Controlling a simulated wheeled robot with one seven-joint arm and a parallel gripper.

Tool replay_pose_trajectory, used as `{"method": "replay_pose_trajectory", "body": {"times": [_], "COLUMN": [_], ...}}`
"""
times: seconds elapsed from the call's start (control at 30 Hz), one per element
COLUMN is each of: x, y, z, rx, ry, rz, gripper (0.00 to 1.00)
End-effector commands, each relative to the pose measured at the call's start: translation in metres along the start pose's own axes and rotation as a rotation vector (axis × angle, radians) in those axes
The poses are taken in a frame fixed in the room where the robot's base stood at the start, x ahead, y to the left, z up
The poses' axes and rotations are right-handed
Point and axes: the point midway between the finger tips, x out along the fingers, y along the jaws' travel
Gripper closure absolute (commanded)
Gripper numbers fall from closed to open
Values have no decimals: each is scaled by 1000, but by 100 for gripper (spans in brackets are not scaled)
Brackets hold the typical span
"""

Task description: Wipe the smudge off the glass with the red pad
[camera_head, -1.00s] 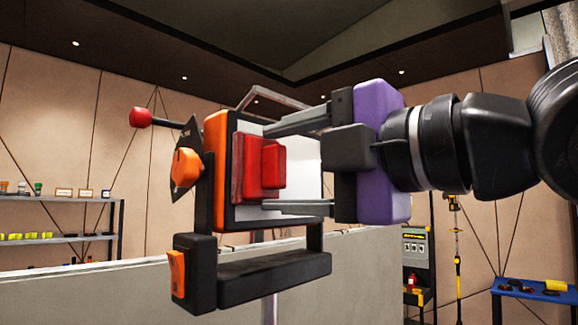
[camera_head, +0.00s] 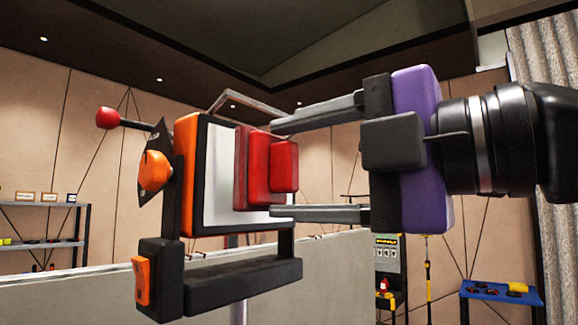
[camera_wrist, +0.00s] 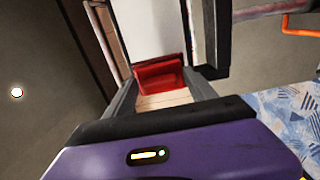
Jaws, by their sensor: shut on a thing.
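The red pad (camera_head: 257,168) is a block with a smaller red block on its back. My gripper (camera_head: 283,167) is shut on it, with one finger above and one below in the head view. The pad also shows between the fingers in the wrist view (camera_wrist: 158,76). The glass (camera_head: 221,172) is a pale upright panel in a black and orange frame (camera_head: 187,175), left of the pad. The pad covers part of the glass from this angle, and I cannot tell whether they touch. I cannot make out a smudge on the visible glass.
An orange knob (camera_head: 154,170), a red ball-ended lever (camera_head: 108,118) and an orange switch (camera_head: 142,280) are on the frame's left side. A black bar (camera_head: 245,284) runs below the glass. A grey low wall (camera_head: 70,295) stands behind. A blue table (camera_head: 500,292) is far right.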

Motion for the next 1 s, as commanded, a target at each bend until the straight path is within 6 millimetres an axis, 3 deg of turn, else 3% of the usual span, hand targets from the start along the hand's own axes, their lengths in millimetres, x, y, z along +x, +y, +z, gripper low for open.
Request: {"method": "replay_pose_trajectory", "body": {"times": [0.27,0.6,1.0], "x": [-4,-29,-30], "y": [0,0,0], "z": [0,0,0], "rx": [0,1,0], "ry": [-1,0,0], "rz": [1,1,0], "gripper": [68,68,68]}}
